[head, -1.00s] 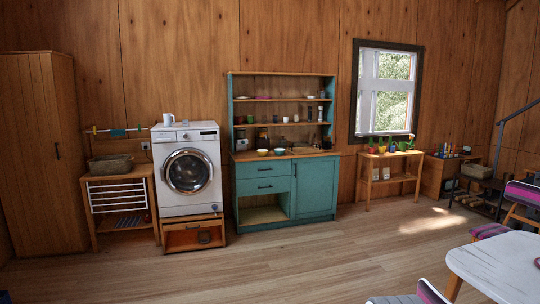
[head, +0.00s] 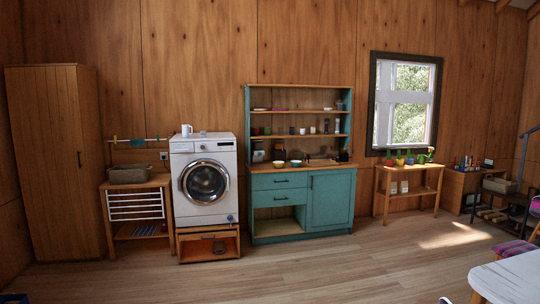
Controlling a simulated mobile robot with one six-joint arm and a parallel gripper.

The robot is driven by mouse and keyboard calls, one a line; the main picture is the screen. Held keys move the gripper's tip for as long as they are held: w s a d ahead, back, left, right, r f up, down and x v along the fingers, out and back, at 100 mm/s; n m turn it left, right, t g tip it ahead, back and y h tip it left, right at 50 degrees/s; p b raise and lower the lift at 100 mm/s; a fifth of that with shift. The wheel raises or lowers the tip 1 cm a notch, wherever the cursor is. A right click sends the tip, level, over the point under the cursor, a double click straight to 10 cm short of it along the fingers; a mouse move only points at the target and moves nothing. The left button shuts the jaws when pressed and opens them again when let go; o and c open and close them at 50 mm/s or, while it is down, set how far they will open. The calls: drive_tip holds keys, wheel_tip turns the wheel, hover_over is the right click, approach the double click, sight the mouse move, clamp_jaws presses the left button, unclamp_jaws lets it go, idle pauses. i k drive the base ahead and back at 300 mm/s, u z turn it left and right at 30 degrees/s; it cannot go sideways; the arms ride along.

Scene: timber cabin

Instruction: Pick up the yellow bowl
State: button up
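Two small bowls stand side by side on the wooden counter of the teal cabinet (head: 262,182), in the head view. The left one looks like the yellow bowl (head: 279,164). The right one is a pale teal bowl (head: 296,163). Both are small and far off across the room, so fine detail is hard to tell. Nothing covers the yellow bowl from the front. My gripper is not in view.
A plant table (head: 409,194) stands to the right. A white table (head: 505,281) fills the lower right corner. The wooden floor (head: 300,270) ahead is clear.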

sight(279, 165)
drive_tip(key=z, duration=0.3)
drive_tip(key=i, duration=7.55)
drive_tip(key=u, duration=0.4)
